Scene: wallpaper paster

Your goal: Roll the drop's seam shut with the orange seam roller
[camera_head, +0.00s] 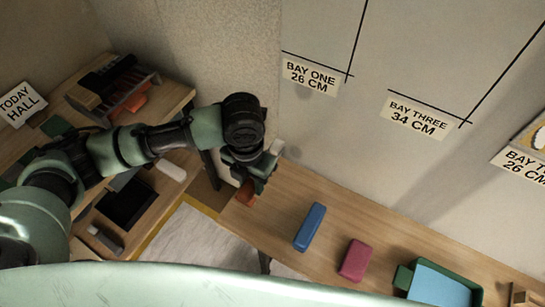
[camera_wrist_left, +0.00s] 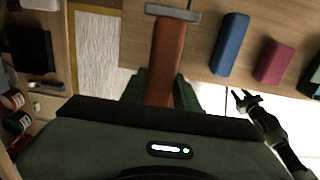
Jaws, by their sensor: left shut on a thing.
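My left gripper (camera_head: 252,178) is shut on the orange seam roller's handle (camera_wrist_left: 166,62). A grey crosspiece (camera_wrist_left: 172,13) shows at the handle's far end in the left wrist view. In the head view, an orange end (camera_head: 246,193) sticks out below the gripper, in front of the wall and over the bench edge. The wall (camera_head: 320,130) carries black lines and labels for bay one and bay three. I cannot make out the drop's seam. My right gripper (camera_wrist_left: 246,98) shows only in the left wrist view, with its fingers apart and empty.
A wooden bench (camera_head: 285,195) along the wall holds a blue block (camera_head: 310,227), a maroon block (camera_head: 355,260) and a green-rimmed tray (camera_head: 462,290). A left-hand desk (camera_head: 165,207) has a dark panel (camera_head: 126,203) and a rack (camera_head: 120,85). A pale sheet (camera_head: 205,240) lies below.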

